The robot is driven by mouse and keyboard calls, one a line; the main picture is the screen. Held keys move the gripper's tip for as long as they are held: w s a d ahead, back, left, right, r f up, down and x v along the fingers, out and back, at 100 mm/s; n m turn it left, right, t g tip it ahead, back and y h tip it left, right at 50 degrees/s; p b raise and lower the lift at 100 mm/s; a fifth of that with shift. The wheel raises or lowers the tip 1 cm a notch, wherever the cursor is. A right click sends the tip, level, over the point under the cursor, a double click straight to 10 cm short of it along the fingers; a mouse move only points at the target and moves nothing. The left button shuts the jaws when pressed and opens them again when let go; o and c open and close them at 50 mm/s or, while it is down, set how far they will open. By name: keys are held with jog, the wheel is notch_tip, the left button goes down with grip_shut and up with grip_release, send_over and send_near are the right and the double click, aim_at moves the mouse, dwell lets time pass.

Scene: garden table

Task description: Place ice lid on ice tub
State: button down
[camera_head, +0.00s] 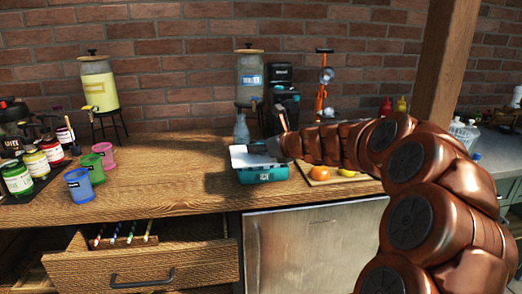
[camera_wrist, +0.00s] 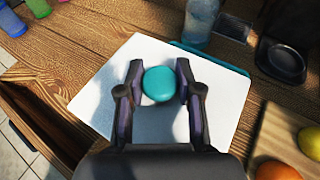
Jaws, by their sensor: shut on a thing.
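The teal ice tub (camera_head: 263,175) with a dark label stands near the front edge of the wooden table. The white ice lid (camera_head: 240,158) is over its top; whether it touches the rim I cannot tell. In the wrist view the white lid (camera_wrist: 105,85) fills the middle, with a round teal knob (camera_wrist: 159,84). A strip of the teal tub (camera_wrist: 215,60) shows past the lid's far edge. My gripper (camera_wrist: 158,88) is shut on the knob from both sides. In the head view my gripper (camera_head: 274,148) reaches the lid from the right.
A clear blue bottle (camera_head: 241,130) stands just behind the tub. A cutting board (camera_head: 335,176) with fruit lies to the right. Coloured cups (camera_head: 80,190) and jars (camera_head: 18,178) are at left. An open drawer (camera_head: 140,265) juts out below. Table left of the tub is clear.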

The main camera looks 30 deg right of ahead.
jog(key=w+d, duration=0.2)
jog(key=w, duration=0.1)
jog(key=w+d, duration=0.2)
jog(key=shift+f, duration=0.25)
jog(key=shift+w+d+f+b, duration=0.15)
jog(key=shift+w+f+b, duration=0.1)
jog(key=shift+f, duration=0.7)
jog(key=shift+w+d+f+b, duration=0.15)
jog(key=shift+w+f, duration=0.1)
jog(key=shift+f, duration=0.65)
jog(key=shift+a+f, duration=0.1)
jog(key=shift+f, duration=0.4)
jog(key=c, duration=0.8)
grip_release()
jog(key=shift+o, duration=0.2)
jog(key=shift+r, duration=0.5)
jog(key=v, duration=1.2)
jog(key=shift+p, duration=0.35)
